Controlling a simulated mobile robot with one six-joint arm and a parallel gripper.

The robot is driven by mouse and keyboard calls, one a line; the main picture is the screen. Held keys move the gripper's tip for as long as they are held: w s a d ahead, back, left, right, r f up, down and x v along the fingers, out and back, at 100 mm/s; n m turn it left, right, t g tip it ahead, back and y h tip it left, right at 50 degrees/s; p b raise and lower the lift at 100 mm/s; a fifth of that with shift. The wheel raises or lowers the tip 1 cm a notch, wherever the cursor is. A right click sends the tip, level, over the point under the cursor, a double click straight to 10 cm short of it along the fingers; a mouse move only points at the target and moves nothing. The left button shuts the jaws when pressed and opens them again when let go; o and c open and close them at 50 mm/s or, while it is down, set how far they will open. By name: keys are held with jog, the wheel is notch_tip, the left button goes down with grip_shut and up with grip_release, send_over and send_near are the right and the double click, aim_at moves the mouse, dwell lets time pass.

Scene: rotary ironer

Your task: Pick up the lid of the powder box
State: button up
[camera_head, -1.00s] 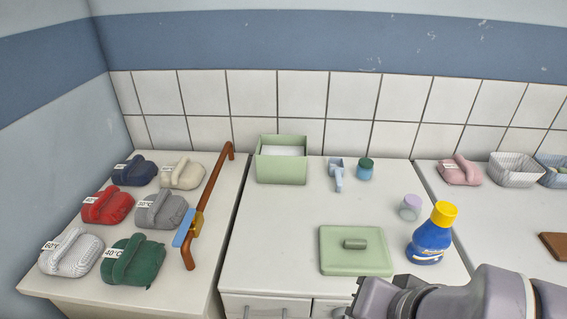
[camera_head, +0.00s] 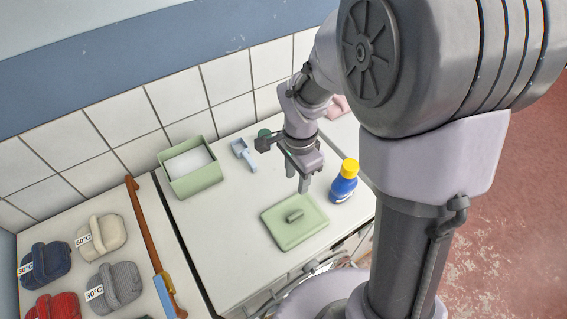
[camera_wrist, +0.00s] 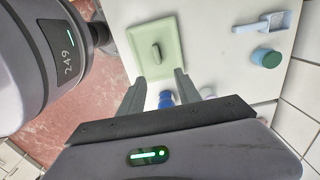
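The pale green lid (camera_head: 282,229) lies flat on the white worktop, with a small grey-green handle (camera_head: 295,215) at its middle. The lid also shows at the top of the wrist view (camera_wrist: 172,29), handle up. The green powder box (camera_head: 196,185) stands open at the back left of the worktop with white powder (camera_head: 189,163) in it. My gripper (camera_head: 298,182) is above the worktop, behind the lid and apart from it. In the wrist view my gripper (camera_wrist: 160,82) is open and empty, its fingers pointing toward the lid.
A blue bottle with a yellow cap (camera_head: 345,183) stands right beside the lid. A pale blue scoop (camera_head: 244,153) and a teal-lidded jar (camera_wrist: 267,58) are at the back. A brown bar (camera_head: 150,235) and several folded cloths lie at the left.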

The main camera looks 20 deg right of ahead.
aim_at(295, 214)
jog(key=f, duration=0.6)
jog(key=f+b, duration=0.1)
jog(key=f, duration=0.4)
jog(key=f+b, duration=0.1)
jog(key=f, duration=0.5)
jog(key=shift+s+f, duration=0.3)
jog(key=shift+s, duration=0.1)
jog(key=shift+r, duration=0.1)
grip_shut()
